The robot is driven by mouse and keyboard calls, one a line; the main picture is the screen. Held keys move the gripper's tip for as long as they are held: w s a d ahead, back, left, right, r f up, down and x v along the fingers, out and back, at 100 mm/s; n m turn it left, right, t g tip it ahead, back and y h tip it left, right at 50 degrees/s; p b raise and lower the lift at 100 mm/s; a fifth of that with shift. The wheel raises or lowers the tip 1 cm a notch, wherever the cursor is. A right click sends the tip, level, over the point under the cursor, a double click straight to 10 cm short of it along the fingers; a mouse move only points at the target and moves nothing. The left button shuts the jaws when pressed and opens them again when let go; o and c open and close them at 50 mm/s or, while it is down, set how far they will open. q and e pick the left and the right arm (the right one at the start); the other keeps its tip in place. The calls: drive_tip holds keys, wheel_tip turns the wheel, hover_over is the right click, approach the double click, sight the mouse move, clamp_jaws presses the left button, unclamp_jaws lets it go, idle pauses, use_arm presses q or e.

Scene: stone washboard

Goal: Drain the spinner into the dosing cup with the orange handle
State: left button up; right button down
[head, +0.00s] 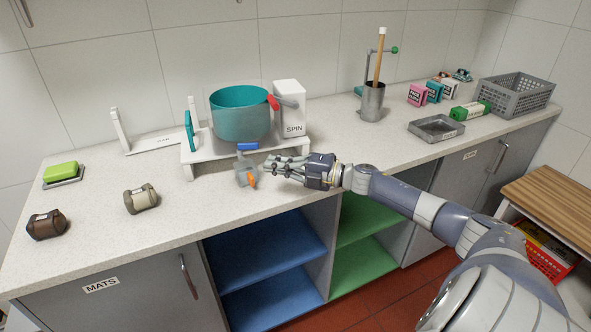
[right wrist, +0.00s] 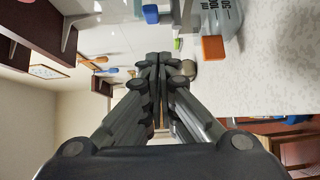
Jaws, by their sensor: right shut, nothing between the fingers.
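The spinner is a teal drum (head: 238,118) on a white stand (head: 200,150), beside a white block marked SPIN (head: 290,112). A red lever (head: 273,103) is at its rim and a blue spout piece (head: 247,147) sits low at the front; a blue part also shows in the right wrist view (right wrist: 150,13). The clear dosing cup (head: 242,178) stands below the spout piece, its orange handle (head: 251,181) facing front right. Its scale shows in the right wrist view (right wrist: 227,15). My right gripper (head: 268,169) is shut and empty just right of the cup. My left gripper is out of view.
A green soap in a dish (head: 61,172) and two rolled mats (head: 140,199) lie to the left. A metal holder (head: 371,102) with a wooden stick, a grey tray (head: 436,129) and a grey basket (head: 515,94) stand to the right. The front left counter is mostly clear.

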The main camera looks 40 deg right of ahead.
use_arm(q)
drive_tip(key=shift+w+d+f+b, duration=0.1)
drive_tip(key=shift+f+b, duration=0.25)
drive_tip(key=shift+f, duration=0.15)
use_arm(e)
drive_tip(key=v, duration=0.5)
drive_tip(key=shift+s+d+r, duration=0.1)
drive_tip(key=shift+s+r, duration=0.2)
drive_tip(key=shift+f, duration=0.1)
